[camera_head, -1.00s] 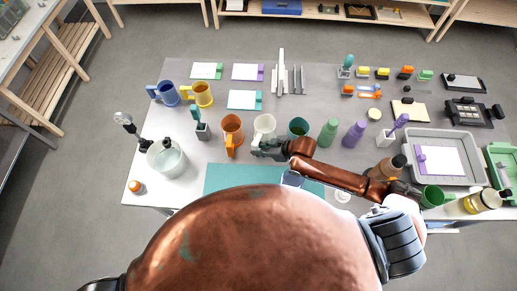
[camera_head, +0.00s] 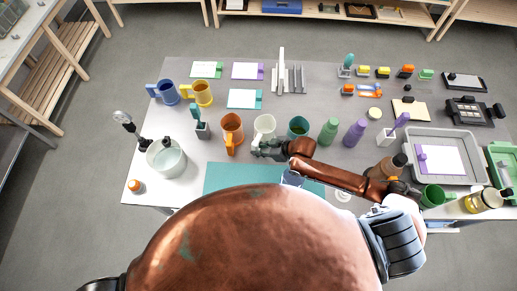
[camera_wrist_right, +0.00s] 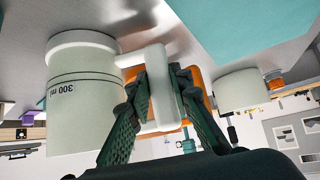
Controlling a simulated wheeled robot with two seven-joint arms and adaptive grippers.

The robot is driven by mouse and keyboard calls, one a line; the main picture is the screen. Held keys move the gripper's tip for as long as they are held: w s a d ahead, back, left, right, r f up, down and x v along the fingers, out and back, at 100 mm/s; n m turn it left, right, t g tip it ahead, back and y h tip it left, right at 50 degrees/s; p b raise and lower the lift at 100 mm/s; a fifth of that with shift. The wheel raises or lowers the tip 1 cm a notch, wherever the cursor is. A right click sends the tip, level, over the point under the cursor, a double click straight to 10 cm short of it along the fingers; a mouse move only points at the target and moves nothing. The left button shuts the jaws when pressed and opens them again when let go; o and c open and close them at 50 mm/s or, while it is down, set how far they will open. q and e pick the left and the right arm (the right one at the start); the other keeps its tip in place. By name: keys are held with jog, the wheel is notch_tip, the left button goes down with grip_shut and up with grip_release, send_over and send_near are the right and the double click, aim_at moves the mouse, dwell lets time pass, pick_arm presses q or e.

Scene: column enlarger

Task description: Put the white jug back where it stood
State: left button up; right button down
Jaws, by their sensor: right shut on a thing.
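The white jug (camera_head: 264,126) stands upright in the head view among the mugs, between an orange mug (camera_head: 232,130) and a teal-green mug (camera_head: 298,128). My right gripper (camera_head: 261,148) is at its near side. In the right wrist view the jug (camera_wrist_right: 82,100) appears inverted, with a "300 ml" mark and a line on its wall. The fingers of my right gripper (camera_wrist_right: 155,100) are shut on the jug's white handle (camera_wrist_right: 160,85). I cannot tell whether its base touches the table. My left gripper is not in view.
A large whitish pot (camera_head: 166,160) stands at the left. A teal mat (camera_head: 230,177) lies in front. A grey tray (camera_head: 472,177) is at the right. Bare table shows behind the jug.

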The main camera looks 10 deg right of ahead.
jog(key=c, duration=1.7)
grip_release()
jog(key=shift+o, duration=0.2)
jog(key=shift+p+v, duration=2.45)
jog(key=shift+v, duration=0.25)
jog(key=p+v, duration=0.1)
jog(key=v, duration=0.1)
jog(key=shift+s+d+r+p, duration=0.15)
jog(key=shift+r+p, duration=0.05)
jog(key=shift+p, duration=0.1)
